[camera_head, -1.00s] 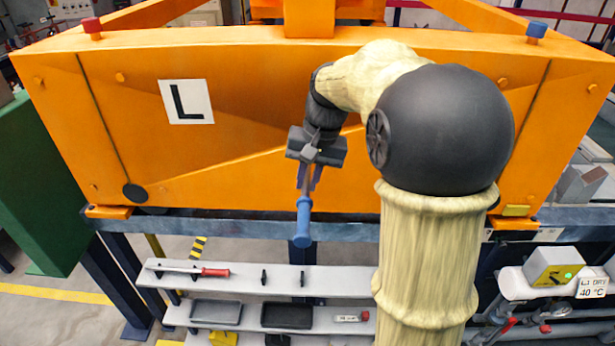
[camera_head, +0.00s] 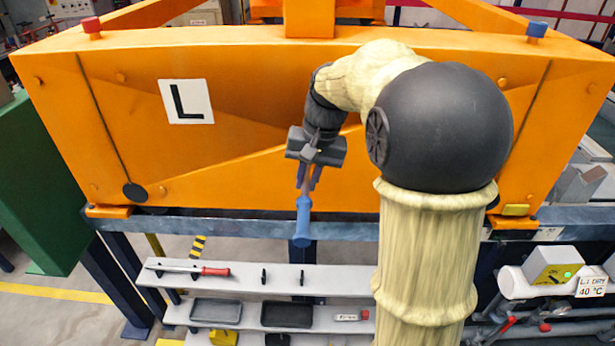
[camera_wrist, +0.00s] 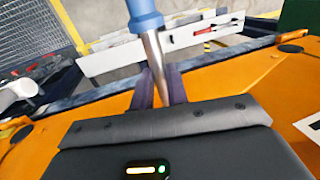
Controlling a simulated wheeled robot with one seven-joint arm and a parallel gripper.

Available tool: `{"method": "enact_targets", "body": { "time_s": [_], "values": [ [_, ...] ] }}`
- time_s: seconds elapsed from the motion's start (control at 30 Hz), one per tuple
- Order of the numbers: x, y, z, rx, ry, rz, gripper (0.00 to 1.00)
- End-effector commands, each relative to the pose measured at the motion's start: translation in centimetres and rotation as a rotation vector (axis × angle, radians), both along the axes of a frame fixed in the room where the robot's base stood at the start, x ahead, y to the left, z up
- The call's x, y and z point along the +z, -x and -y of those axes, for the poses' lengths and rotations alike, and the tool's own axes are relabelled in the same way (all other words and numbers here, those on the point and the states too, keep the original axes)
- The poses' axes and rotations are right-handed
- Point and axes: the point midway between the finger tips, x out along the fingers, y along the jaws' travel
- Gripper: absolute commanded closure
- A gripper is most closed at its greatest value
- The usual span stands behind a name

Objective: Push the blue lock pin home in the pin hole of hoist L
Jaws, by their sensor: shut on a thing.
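The orange beam (camera_head: 250,110) with the white L plate (camera_head: 186,101) spans the head view. My gripper (camera_head: 310,180) hangs in front of its lower middle, fingers pointing down. It is shut on the steel shaft of a blue-handled pin (camera_head: 303,224), which points handle down. The blue handle (camera_wrist: 145,14) and shaft show between the fingers (camera_wrist: 160,88) in the wrist view. A blue cap (camera_head: 536,30) stands on the beam's top right and a red cap (camera_head: 93,28) on its top left. I cannot make out a pin hole.
A grey rack (camera_head: 230,285) below holds a red-handled rod (camera_head: 214,272), two bare brackets and dark trays (camera_head: 287,315). A blue rail (camera_head: 250,226) runs under the beam.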

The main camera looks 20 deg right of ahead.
Motion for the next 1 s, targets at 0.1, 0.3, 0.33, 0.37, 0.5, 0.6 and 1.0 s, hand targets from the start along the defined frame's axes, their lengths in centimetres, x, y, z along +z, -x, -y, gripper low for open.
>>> {"method": "enact_targets", "body": {
  "time_s": [0.1,0.3,0.33,0.37,0.5,0.6,1.0],
  "values": [
    [0.09,-0.02,0.00,0.000,0.000,0.002,1.00],
    [0.14,-0.02,0.02,0.000,0.000,0.002,1.00],
    [0.13,-0.01,0.02,0.000,0.000,0.002,1.00],
    [0.11,-0.01,0.03,0.000,0.000,0.002,1.00],
    [0.07,-0.01,0.03,0.000,0.000,0.002,1.00],
    [0.07,-0.01,0.02,0.000,0.000,0.002,1.00],
    [0.15,-0.62,0.21,-0.001,0.000,0.002,1.00]
  ]
}}
